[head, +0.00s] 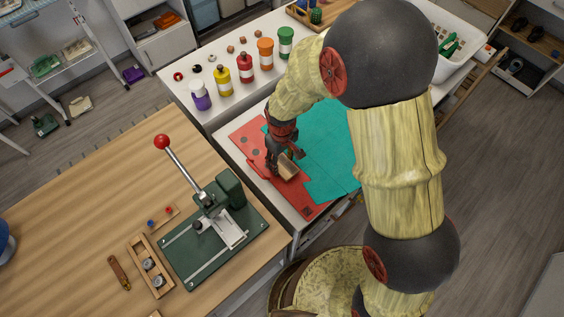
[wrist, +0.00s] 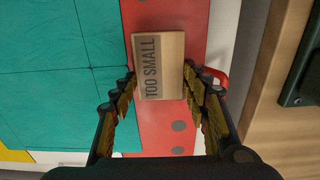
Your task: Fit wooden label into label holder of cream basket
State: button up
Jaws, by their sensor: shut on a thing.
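The wooden label (wrist: 171,62) is a light wood block reading "TOO SMALL". In the wrist view it sits between the two fingertips of my gripper (wrist: 159,80), which is shut on it at its sides. In the head view my gripper (head: 281,163) is over the red mat, with the label (head: 288,172) showing small at its tips. I cannot tell whether the label touches the mat. I cannot pick out a cream basket or its label holder for certain; a whitish bin (head: 471,66) stands at the upper right.
The red mat (head: 311,207) and teal mat (head: 325,170) lie on a white table. A green press with a red-knobbed lever (head: 180,171) stands on the wooden table (head: 70,190) at left. Several coloured bottles (head: 245,69) line the white counter behind. Grey floor is open at right.

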aim_at(287, 176)
jog(key=s+r, duration=0.1)
jog(key=r, duration=0.1)
jog(key=s+d+r+p, duration=0.1)
jog(key=s+r, duration=0.1)
jog(key=r, duration=0.1)
jog(key=s+d+r, duration=0.1)
jog(key=r, duration=0.2)
jog(key=shift+s+p, duration=0.2)
jog(key=shift+p, duration=0.15)
jog(key=s+d+r+p, duration=0.1)
jog(key=s+d+r, duration=0.2)
jog(key=s, duration=0.5)
jog(key=shift+d+r, duration=0.4)
jog(key=shift+d, duration=0.2)
jog(key=shift+s, duration=0.1)
